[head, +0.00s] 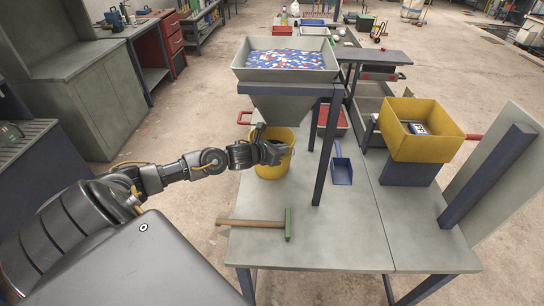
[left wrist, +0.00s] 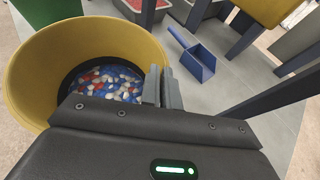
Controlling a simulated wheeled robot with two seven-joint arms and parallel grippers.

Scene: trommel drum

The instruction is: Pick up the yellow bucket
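The yellow bucket (head: 272,172) stands upright on the grey table under the hopper's outlet. In the left wrist view the bucket (left wrist: 28,85) holds blue, white and red pieces (left wrist: 108,83) at its bottom. My left gripper (head: 277,152) is at the bucket's rim in the head view. In the left wrist view its two fingers (left wrist: 162,88) are close together at the right rim, one inside and one outside, with the bucket wall pinched between them. My right gripper is not in view.
The hopper (head: 285,75), full of coloured pieces, stands above on dark legs (head: 324,150). A blue scoop (head: 342,170) lies right of the bucket. A green-headed hammer (head: 287,224) lies in front. A yellow bin (head: 420,140) stands at the right.

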